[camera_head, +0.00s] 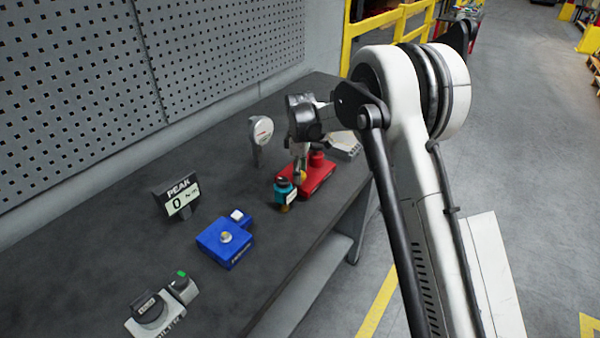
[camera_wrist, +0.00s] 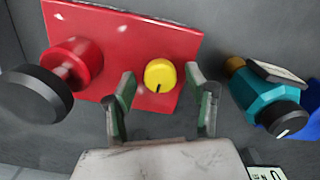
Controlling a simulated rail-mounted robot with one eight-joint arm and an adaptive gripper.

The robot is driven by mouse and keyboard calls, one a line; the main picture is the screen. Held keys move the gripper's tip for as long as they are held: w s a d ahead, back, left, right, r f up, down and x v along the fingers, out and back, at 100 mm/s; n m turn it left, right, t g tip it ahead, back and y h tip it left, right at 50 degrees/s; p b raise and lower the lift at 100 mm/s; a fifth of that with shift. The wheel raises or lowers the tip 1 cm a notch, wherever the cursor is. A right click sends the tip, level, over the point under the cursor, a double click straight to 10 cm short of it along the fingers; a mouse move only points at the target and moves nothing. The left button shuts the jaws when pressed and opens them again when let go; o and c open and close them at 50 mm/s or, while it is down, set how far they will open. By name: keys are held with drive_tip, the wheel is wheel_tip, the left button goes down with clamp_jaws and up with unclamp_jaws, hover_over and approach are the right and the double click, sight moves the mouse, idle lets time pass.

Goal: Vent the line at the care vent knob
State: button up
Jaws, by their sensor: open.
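A yellow round knob (camera_wrist: 160,75) with a black pointer mark sits on a red plate (camera_wrist: 130,35). No label naming the care vent is readable. The same red base (camera_head: 322,178) shows on the bench in the head view, with the yellow knob (camera_head: 302,176) partly hidden by my gripper (camera_head: 300,163). In the wrist view my gripper (camera_wrist: 160,90) is open and empty, one finger on each side of the yellow knob in the picture. I cannot tell how deep the fingertips reach. The pointer mark faces the bottom of the wrist view.
A red post with a black knob (camera_wrist: 35,93) stands left of the yellow knob. A teal device (camera_wrist: 262,95) with a black knob stands close on the right. A blue box (camera_head: 225,240), PEAK display (camera_head: 177,195) and round gauge (camera_head: 261,129) stand on the dark bench (camera_head: 130,250).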

drive_tip(key=shift+f, duration=0.2)
drive_tip(key=c, duration=1.1)
